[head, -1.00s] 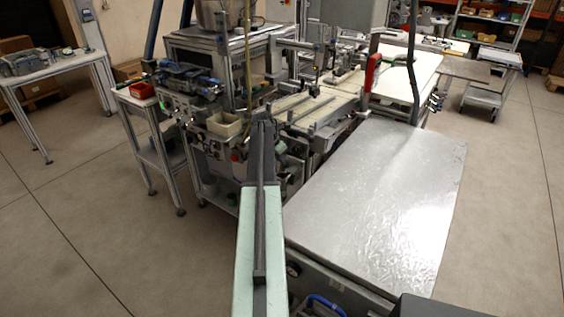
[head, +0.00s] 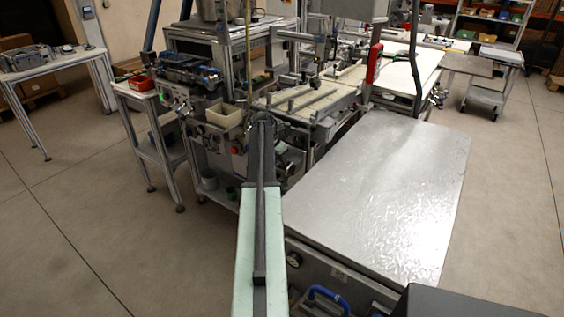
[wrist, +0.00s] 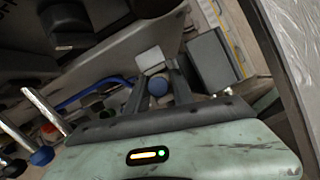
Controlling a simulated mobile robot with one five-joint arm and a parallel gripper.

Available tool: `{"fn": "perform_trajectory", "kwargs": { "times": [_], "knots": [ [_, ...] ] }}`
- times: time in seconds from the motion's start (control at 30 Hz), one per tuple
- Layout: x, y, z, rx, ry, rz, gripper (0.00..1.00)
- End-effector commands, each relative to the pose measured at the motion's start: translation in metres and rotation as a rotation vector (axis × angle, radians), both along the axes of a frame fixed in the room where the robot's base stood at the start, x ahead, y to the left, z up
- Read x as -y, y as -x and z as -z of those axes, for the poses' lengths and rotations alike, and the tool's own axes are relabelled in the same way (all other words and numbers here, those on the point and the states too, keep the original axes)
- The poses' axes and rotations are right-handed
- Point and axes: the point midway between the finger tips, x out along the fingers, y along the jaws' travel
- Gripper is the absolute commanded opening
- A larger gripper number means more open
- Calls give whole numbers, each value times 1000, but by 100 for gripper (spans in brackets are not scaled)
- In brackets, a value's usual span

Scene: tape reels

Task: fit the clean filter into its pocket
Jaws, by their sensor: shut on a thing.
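My gripper (wrist: 156,72) shows in the wrist view as two dark fingers shut on a small pale piece (wrist: 150,57) at their tips. I cannot tell for sure that this piece is the clean filter. A blue round part (wrist: 157,85) shows between the fingers; whether it touches them is unclear. In the head view my pale green arm reaches forward toward the machine bench, and the gripper is hidden beyond its far end. I cannot make out the filter's pocket in either view.
A bare steel tabletop (head: 375,200) lies right of my arm. The machine bench (head: 310,105) with rails stands ahead, with a beige bin (head: 224,115) on it. A side stand with a red bin (head: 140,83) is at left. The floor (head: 80,240) at left is clear.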

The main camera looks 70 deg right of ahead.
Motion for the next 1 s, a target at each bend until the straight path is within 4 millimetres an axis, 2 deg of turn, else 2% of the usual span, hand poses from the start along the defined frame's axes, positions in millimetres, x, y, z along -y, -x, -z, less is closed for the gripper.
{"fn": "perform_trajectory", "kwargs": {
  "times": [0.03,0.17,0.2,0.27,0.3,0.47,0.57,0.9,1.0],
  "knots": [
    [-7,2,7,7,-25,12,0],
    [-7,3,8,7,-25,14,0],
    [-7,3,8,7,-25,14,34],
    [-7,3,9,8,-25,15,51],
    [-7,4,9,8,-25,15,54],
    [-8,4,5,9,-24,16,54],
    [-12,3,-6,8,-21,15,54],
    [-32,-8,-72,5,4,5,54],
    [-35,-10,-80,5,10,3,54]
  ]
}}
